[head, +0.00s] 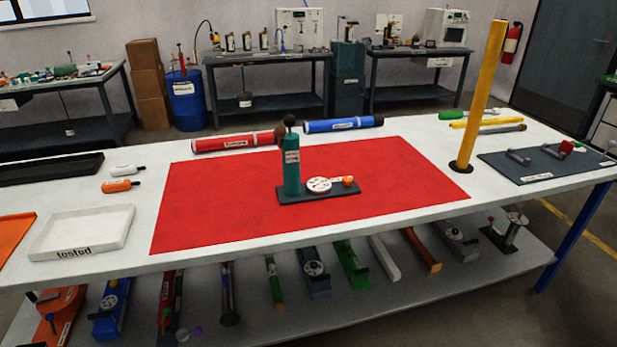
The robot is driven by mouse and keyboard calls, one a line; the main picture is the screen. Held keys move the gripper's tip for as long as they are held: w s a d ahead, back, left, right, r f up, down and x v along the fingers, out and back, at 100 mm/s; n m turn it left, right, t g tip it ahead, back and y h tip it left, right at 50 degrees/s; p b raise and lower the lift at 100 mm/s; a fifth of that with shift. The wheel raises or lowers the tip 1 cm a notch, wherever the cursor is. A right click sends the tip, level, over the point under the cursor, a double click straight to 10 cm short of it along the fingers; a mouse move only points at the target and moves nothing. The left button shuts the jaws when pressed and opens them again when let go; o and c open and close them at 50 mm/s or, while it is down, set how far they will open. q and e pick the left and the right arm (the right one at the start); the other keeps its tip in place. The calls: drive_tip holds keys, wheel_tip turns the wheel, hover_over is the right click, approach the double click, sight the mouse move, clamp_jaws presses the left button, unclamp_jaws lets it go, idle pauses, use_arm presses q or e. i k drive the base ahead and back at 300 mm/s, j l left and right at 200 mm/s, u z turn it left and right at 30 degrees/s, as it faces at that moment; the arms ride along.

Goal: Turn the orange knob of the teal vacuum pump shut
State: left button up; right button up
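The teal vacuum pump (291,172) stands upright on the red mat (215,205), near the middle of the table. It has a black ball on top and a dark base plate. A round white gauge (318,185) sits on the base, to the right of the teal cylinder. The small orange knob (348,181) is at the right end of the base, just right of the gauge. I cannot tell from here how far it is turned. Neither of my grippers is in view, and nothing touches the pump.
A red tube (232,143) and a blue tube (343,125) lie behind the mat. A tall yellow post (480,95) rises at the right. A white "tested" tray (82,231) and two small bottles are left. A dark tool mat (540,168) lies far right. The red mat around the pump is clear.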

sight(347, 181)
drive_tip(key=i+l, duration=0.15)
drive_tip(key=l, duration=0.2)
drive_tip(key=i+l, duration=0.15)
drive_tip(key=l, duration=0.25)
drive_tip(key=i+l, duration=0.2)
drive_tip(key=l, duration=0.15)
drive_tip(key=i+l, duration=0.15)
drive_tip(key=l, duration=0.2)
drive_tip(key=i+l, duration=0.15)
drive_tip(key=l, duration=0.2)
